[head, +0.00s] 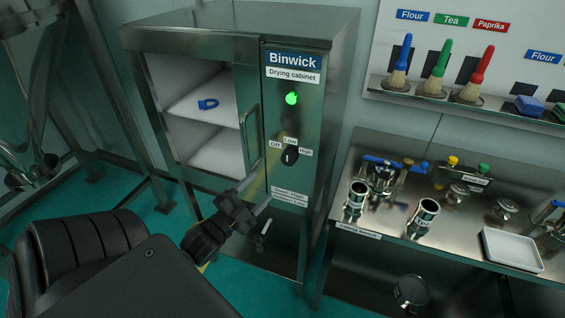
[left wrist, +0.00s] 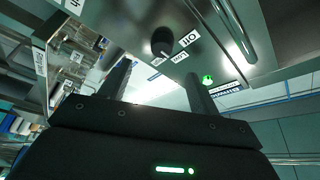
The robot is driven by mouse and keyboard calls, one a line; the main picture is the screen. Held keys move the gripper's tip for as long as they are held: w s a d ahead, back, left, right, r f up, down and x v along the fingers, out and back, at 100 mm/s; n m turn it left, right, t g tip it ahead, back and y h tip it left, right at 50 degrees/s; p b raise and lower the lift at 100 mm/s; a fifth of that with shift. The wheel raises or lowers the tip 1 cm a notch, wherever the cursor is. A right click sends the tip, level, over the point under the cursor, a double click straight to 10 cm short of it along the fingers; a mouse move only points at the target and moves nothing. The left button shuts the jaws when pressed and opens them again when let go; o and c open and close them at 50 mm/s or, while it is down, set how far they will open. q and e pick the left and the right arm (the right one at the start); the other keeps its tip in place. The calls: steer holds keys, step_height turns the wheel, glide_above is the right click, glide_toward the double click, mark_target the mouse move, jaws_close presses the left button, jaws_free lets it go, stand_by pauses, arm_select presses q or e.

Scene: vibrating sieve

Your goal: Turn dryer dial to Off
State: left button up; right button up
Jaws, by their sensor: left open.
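The drying cabinet (head: 324,120) stands in the middle of the head view. Its dark dial (head: 289,156) sits on the right-hand front panel among the labels Off on the left, Low above and High on the right. The dial's white mark looks about upright, towards Low. A green lamp (head: 291,98) glows above it. My left gripper (head: 259,192) is open and empty, below and left of the dial and apart from it. In the left wrist view the dial (left wrist: 162,40) shows beyond and between the two fingers (left wrist: 158,66). My right gripper is not in view.
The cabinet's bar handle (head: 250,138) is left of the dial; a blue item (head: 207,104) lies on a shelf inside. A steel bench (head: 455,242) with metal cups and a white tray (head: 511,250) stands at the right.

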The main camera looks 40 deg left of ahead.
mark_target(286, 161)
arm_select(q)
steer(key=w+p, duration=0.1)
steer(key=w, duration=0.2)
steer(key=w+r+p, duration=0.1)
steer(key=w, duration=0.2)
steer(key=w+r+p, duration=0.1)
steer(key=w, duration=0.2)
steer(key=shift+r+p, duration=0.25)
steer(key=shift+p, duration=0.05)
steer(key=shift+w+d, duration=0.1)
steer(key=shift+w, duration=0.7)
steer(key=c, duration=1)
